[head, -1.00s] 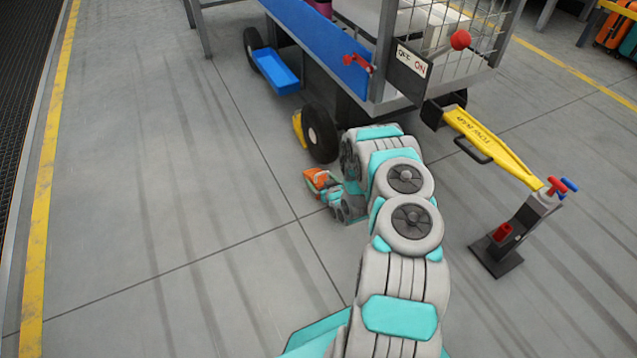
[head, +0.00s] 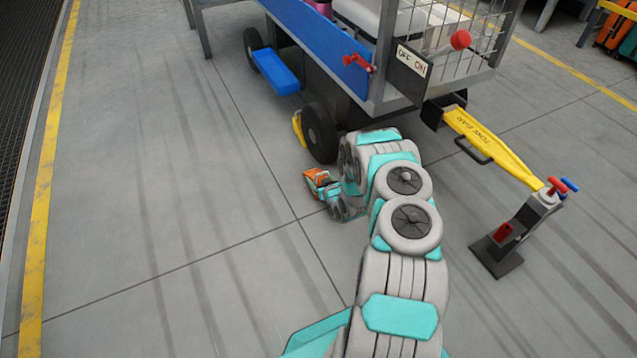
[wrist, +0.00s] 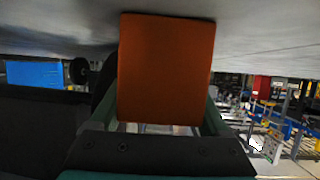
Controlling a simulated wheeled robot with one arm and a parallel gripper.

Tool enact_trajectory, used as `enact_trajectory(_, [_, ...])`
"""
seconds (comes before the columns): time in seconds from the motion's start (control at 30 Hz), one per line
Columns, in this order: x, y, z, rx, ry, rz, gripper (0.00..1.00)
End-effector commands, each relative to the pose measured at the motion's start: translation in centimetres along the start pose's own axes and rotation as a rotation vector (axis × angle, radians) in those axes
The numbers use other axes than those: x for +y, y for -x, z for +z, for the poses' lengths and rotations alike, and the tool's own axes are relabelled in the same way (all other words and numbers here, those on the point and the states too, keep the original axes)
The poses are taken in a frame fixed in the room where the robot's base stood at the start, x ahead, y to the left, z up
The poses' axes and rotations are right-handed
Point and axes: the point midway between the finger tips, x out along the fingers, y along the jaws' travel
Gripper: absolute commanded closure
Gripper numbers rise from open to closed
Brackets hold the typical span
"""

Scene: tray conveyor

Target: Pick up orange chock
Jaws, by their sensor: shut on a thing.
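The orange chock (head: 316,177) is at the end of my arm in the head view, near the cart's front wheel. In the wrist view the orange chock (wrist: 166,68) fills the upper middle as a plain orange face. My gripper (head: 325,189) is shut on it; one green finger shows on each side of it in the wrist view (wrist: 163,122). My gripper hides part of the chock in the head view. Whether it touches the floor is hard to tell.
A cart (head: 318,37) with a black wheel (head: 320,134) stands just behind the chock. A yellow chock (head: 299,129) lies against that wheel. A yellow tow bar (head: 490,143) runs right to a grey stand (head: 515,235). The floor at left is clear.

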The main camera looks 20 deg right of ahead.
Motion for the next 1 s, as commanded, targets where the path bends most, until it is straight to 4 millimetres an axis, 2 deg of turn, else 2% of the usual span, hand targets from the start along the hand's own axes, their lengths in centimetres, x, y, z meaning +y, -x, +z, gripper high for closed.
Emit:
enact_trajectory(0.03, [0.0,0.0,0.0,0.0,0.0,0.001,0.68])
enact_trajectory(0.33, [0.0,0.0,0.0,0.0,0.0,0.001,1.0])
enact_trajectory(0.77, [0.1,0.0,-0.1,0.0,0.0,0.001,1.0])
enact_trajectory(1.0, [0.1,0.4,-1.2,0.001,0.002,0.001,1.0])
